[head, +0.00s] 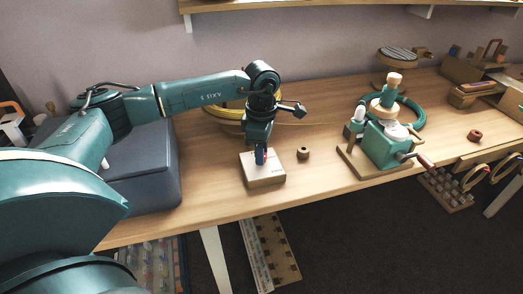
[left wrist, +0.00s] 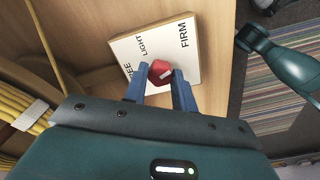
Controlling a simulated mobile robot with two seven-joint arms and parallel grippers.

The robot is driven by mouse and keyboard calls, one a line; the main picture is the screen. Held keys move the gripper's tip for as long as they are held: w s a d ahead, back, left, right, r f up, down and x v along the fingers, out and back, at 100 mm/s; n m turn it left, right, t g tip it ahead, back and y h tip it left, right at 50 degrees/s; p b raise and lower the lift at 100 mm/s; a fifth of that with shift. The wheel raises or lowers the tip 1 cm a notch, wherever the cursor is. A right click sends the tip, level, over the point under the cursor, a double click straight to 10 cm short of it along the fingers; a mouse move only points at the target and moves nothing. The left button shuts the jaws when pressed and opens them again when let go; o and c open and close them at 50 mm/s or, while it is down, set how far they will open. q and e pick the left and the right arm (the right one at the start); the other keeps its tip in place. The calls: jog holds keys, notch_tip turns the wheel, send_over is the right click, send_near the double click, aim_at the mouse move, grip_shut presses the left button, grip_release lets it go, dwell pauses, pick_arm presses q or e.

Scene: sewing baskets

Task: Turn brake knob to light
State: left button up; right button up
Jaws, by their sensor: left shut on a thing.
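The brake knob (left wrist: 160,73) is small, red and faceted, with a white mark on its face. It stands on a wooden block (head: 264,178) with a pale top; in the left wrist view, that top panel (left wrist: 187,52) reads LIGHT in the middle and FIRM at the right, with a partly hidden label at the left. The white mark points to the lower right, away from LIGHT. My left gripper (head: 261,156) reaches down over the block; its blue fingers (left wrist: 160,92) are shut on the knob's sides. In the head view the fingers mostly hide the knob.
A small wooden spool (head: 303,153) lies just right of the block. A yellow coil (head: 215,110) is behind my gripper. A green winding device (head: 381,145) with a crank stands further right. The table's front edge (head: 225,210) is close in front of the block.

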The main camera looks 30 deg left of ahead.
jog(key=shift+r, duration=0.1)
dwell(0.5)
pick_arm(q)
jog(key=o, duration=0.8)
jog(key=shift+o, duration=0.9)
pick_arm(e)
jog(key=shift+s+f, duration=0.1)
jog(key=shift+f, duration=0.1)
pick_arm(q)
notch_tip(320, 180, up, 13)
jog(key=shift+r, duration=0.15)
pick_arm(e)
jog(key=shift+a, duration=0.15)
